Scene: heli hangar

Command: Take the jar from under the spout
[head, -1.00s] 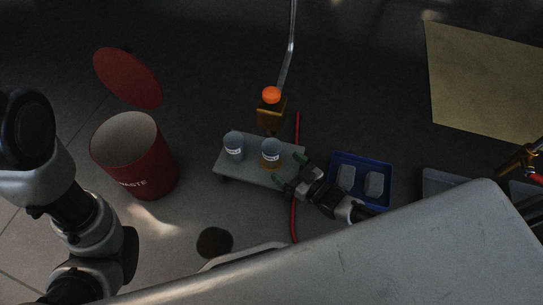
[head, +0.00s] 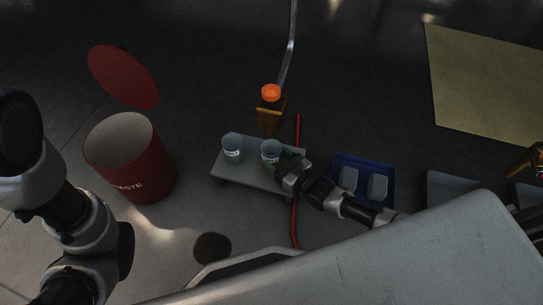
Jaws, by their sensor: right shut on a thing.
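The jar (head: 270,148), a small clear jar with a pale label, stands upright on a low grey stand (head: 240,175), below the amber spout block (head: 270,112) with its orange top (head: 271,91). A second clear jar (head: 232,148) stands to its left on the same stand. My right gripper (head: 275,162) is shut on the jar under the spout, coming in from its lower right; the fingers hide part of the jar. My left arm shows at the left edge, but its fingers are not in view.
A red waste bin (head: 148,180) stands open at left, its red lid (head: 124,76) raised behind it. A blue tray (head: 346,162) with two pale inserts lies right of the stand. A red hose (head: 295,222) runs behind my right arm. A large grey panel fills the lower right.

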